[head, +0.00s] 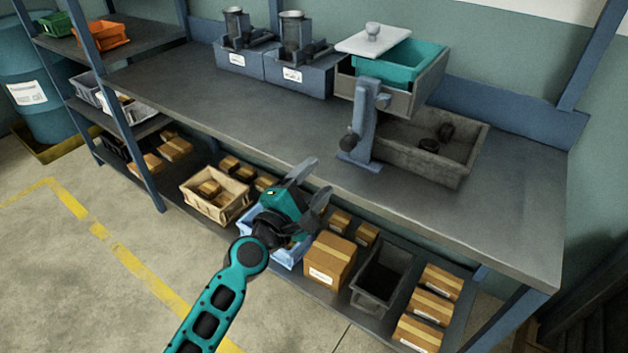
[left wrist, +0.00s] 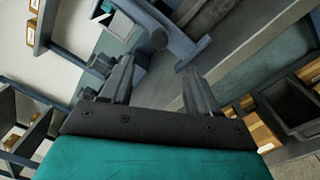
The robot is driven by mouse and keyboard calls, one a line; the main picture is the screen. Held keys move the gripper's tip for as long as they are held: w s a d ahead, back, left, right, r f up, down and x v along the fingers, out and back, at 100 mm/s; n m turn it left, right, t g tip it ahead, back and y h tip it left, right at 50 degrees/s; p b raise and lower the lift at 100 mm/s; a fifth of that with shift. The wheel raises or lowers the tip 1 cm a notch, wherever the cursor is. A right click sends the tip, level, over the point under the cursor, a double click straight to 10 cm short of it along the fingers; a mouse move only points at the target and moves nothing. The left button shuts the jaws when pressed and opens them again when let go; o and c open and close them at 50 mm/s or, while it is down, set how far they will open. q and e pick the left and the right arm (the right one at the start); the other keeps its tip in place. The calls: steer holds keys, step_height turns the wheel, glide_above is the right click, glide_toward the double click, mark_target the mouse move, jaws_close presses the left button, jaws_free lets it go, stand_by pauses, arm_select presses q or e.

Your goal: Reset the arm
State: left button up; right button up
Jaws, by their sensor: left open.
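My left gripper (head: 308,182) reaches in from the bottom of the head view on a teal and black arm. Its two grey fingers are spread apart with nothing between them. It is in front of the workbench (head: 225,108), near its front edge and over the lower shelf. In the left wrist view the open fingers (left wrist: 158,85) point toward the bench edge and a blue-grey bracket (left wrist: 180,40). The ring grinder (head: 392,85) stands on the bench, with a teal bin, a white lid with a knob and a blue-grey post. My right gripper does not show.
A grey tray (head: 465,150) with dark rings sits below the grinder. Two blue-grey machines (head: 292,68) stand at the back. The lower shelf holds cardboard boxes (head: 328,262), a wooden crate (head: 240,204) and a dark bin (head: 380,292).

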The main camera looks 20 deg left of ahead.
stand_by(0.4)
arm_select(q)
steer(key=s+a+f+m+g+y, duration=0.1)
steer(key=s+f+m+g, duration=0.2)
steer(key=s+f+m, duration=0.6)
steer(key=s+a+f+m+g+y, duration=0.2)
steer(key=s+f+m+g, duration=0.2)
steer(key=s+f+m, duration=0.5)
steer(key=s+m, duration=0.2)
steer(key=m, duration=0.3)
steer(key=shift+s+a, duration=0.25)
steer(key=shift+s, duration=0.05)
steer(key=shift+f, duration=0.1)
